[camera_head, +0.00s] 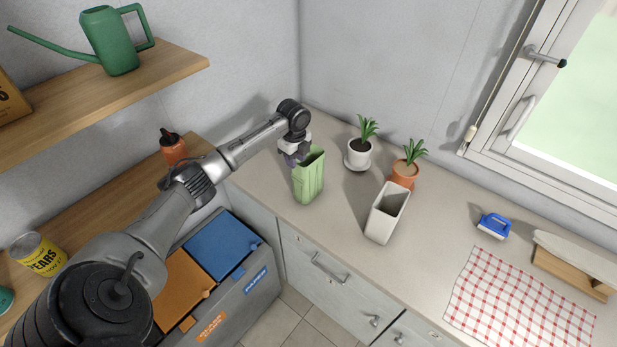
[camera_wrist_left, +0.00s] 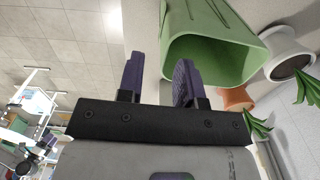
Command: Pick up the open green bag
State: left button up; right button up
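The open green bag (camera_head: 309,178) stands upright on the countertop, its mouth facing up. My left gripper (camera_head: 293,159) is at the upper left side of the bag, close to its rim. In the left wrist view the two dark fingers (camera_wrist_left: 157,82) are spread apart, with background showing between them. The bag (camera_wrist_left: 212,30) lies to the right there, its open mouth visible. The right finger overlaps the bag's near edge in the picture; I cannot tell whether it touches. My right gripper is not in view.
A white container (camera_head: 386,214) stands right of the bag. Behind are a white potted plant (camera_head: 359,152) and a terracotta one (camera_head: 405,174). A checkered cloth (camera_head: 520,308) and blue brush (camera_head: 494,226) lie farther right. The countertop (camera_head: 345,215) between bag and white container is clear.

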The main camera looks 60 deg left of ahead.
aim_at(307, 177)
pick_arm(q)
notch_tip(307, 177, down, 6)
jog(key=p, duration=0.1)
jog(key=shift+w+p, duration=0.2)
jog(key=shift+p, duration=0.1)
jog(key=shift+f, duration=0.1)
jog(key=shift+c, duration=0.4)
grip_shut()
